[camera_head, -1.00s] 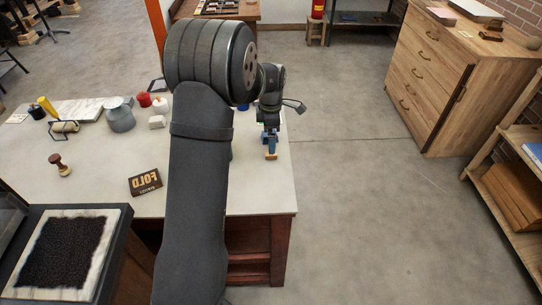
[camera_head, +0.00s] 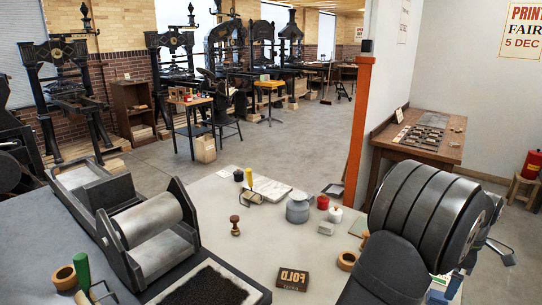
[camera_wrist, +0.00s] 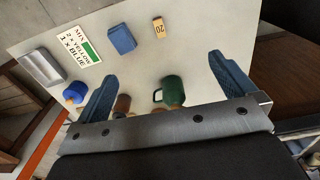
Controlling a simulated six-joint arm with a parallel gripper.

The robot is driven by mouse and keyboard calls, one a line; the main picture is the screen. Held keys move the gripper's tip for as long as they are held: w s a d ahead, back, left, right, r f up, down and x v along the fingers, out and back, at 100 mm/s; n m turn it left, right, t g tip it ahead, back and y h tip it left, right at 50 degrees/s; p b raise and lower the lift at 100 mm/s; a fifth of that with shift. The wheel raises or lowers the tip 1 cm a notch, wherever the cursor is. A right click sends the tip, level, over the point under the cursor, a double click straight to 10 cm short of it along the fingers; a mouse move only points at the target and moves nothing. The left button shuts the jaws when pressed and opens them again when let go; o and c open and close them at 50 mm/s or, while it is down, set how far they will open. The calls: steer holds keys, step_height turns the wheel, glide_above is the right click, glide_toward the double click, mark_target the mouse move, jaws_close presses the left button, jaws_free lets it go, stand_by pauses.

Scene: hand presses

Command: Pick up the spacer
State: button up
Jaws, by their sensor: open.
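A small tan block marked 20 (camera_wrist: 159,27), which looks like the spacer, lies on the pale worktop (camera_wrist: 195,25) in the wrist view. My gripper (camera_wrist: 168,70) is open, with its two blue fingers spread wide and nothing held between them. The block lies beyond the fingertips, between their lines and apart from both. In the head view my arm covers the right part of the worktop (camera_head: 265,225). I cannot make out the block there, and only a bit of blue shows at my gripper.
In the wrist view a blue block (camera_wrist: 122,39) lies left of the tan one, near a printed card (camera_wrist: 83,51). A green mug (camera_wrist: 172,91) and a brown object (camera_wrist: 121,106) show near the gripper.

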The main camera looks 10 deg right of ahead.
steer(key=shift+c, duration=0.4)
steer(key=c, duration=0.8)
steer(key=shift+o, duration=0.2)
steer(key=s+a+f+m+t+h, duration=0.25)
steer(key=s+a+m, duration=0.35)
steer(key=m, duration=1.1)
steer(key=shift+t+h, duration=0.25)
steer(key=shift+t, duration=0.1)
steer(key=x, duration=1.1)
steer(key=shift+w+d, duration=0.25)
steer(key=shift+d, duration=0.1)
steer(key=shift+d+x, duration=0.15)
steer(key=shift+x, duration=1.2)
steer(key=shift+d+x, duration=0.1)
steer(key=shift+x, duration=1.25)
